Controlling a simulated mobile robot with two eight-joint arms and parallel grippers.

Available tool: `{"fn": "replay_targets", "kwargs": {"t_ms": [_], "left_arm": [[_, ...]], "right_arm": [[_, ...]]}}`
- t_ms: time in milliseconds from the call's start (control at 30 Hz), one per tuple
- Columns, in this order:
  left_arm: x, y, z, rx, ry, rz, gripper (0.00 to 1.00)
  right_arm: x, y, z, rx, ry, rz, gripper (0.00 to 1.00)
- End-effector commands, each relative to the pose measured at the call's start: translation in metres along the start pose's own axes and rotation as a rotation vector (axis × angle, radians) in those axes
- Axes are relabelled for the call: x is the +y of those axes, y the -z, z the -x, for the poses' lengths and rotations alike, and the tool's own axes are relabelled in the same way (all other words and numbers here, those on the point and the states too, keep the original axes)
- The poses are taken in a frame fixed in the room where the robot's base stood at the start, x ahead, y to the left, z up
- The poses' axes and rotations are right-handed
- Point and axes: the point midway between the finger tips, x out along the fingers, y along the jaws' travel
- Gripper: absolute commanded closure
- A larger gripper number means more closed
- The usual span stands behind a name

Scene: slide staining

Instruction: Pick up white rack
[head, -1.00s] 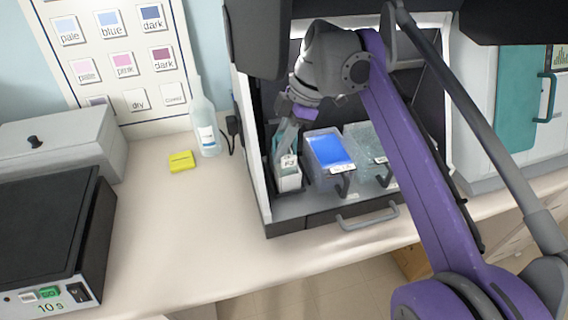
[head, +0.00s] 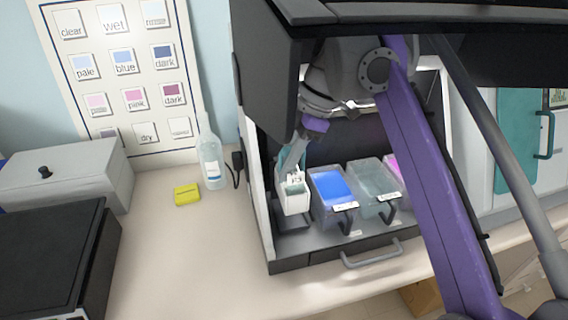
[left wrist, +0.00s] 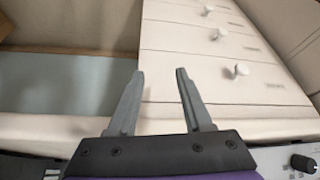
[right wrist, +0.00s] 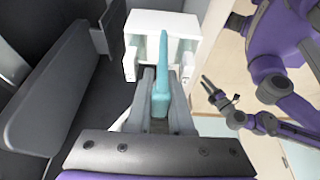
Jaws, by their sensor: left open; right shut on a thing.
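The white rack (head: 292,199) is a small white box in the head view, at the left end of the row of baths inside the dark hood. My right gripper (head: 297,168) reaches down to it from above and is shut on it. In the right wrist view the white rack (right wrist: 146,30) is beyond my fingers, and a teal upright part (right wrist: 162,75) stands between the fingers (right wrist: 160,90). In the head view the rack is above a dark tray (head: 291,222). My left gripper (left wrist: 160,75) is open and empty, with drawers beyond it in the left wrist view.
A blue bath (head: 333,187) and a clear bath (head: 373,183) stand to the rack's right, with a pink one partly behind my arm. The hood's side wall is close on the left. A bottle (head: 211,163) and yellow block (head: 187,194) stand on the counter.

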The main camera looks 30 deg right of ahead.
Motion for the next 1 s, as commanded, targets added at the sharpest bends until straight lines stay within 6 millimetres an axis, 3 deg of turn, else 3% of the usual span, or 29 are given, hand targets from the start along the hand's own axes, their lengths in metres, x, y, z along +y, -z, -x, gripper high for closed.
{"fn": "replay_targets", "kwargs": {"t_ms": [267, 500, 700, 1000], "left_arm": [[0.000, -0.002, -0.003, -0.001, 0.000, 0.000, 0.50], [0.000, -0.002, -0.003, -0.001, 0.000, 0.000, 0.50], [0.000, -0.001, -0.002, -0.001, 0.000, 0.000, 0.50], [0.000, -0.001, -0.001, 0.000, 0.000, 0.000, 0.50]], "right_arm": [[-0.047, 0.000, -0.001, 0.000, 0.000, -0.002, 1.00], [-0.113, 0.000, -0.001, 0.000, 0.000, -0.003, 1.00], [-0.155, 0.000, -0.001, 0.000, -0.001, -0.002, 1.00], [-0.181, 0.000, -0.001, 0.000, 0.001, -0.001, 1.00]]}}
